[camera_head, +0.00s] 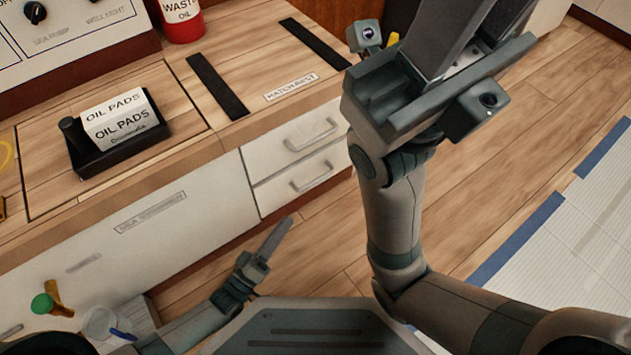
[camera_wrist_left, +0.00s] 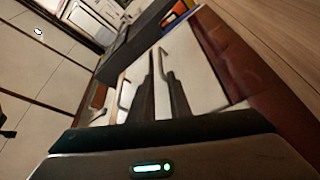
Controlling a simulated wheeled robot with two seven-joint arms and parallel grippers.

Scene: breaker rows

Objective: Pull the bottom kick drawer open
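The white cabinet has two stacked drawers with bar handles. The lower drawer (camera_head: 285,196) looks closed; its handle (camera_head: 312,177) faces the floor area. In the left wrist view the lower drawer (camera_wrist_left: 203,85) lies nearest the dark red-brown base, with its handle (camera_wrist_left: 162,58) near my fingertips. My left gripper (camera_head: 284,228) is low in front of the cabinet, pointing toward the drawers. In the left wrist view its fingers (camera_wrist_left: 161,68) are apart; contact with the handle cannot be told. My right gripper (camera_head: 487,20) is raised at the top right, fingers apart, tips cut off.
The upper drawer (camera_head: 300,140) is closed just above. The wooden countertop (camera_head: 180,150) holds an oil pads box (camera_head: 122,125) in a black tray and a red waste oil container (camera_head: 182,22). A clear cup (camera_head: 100,323) stands at lower left. Wooden floor (camera_head: 330,240) is open before the drawers.

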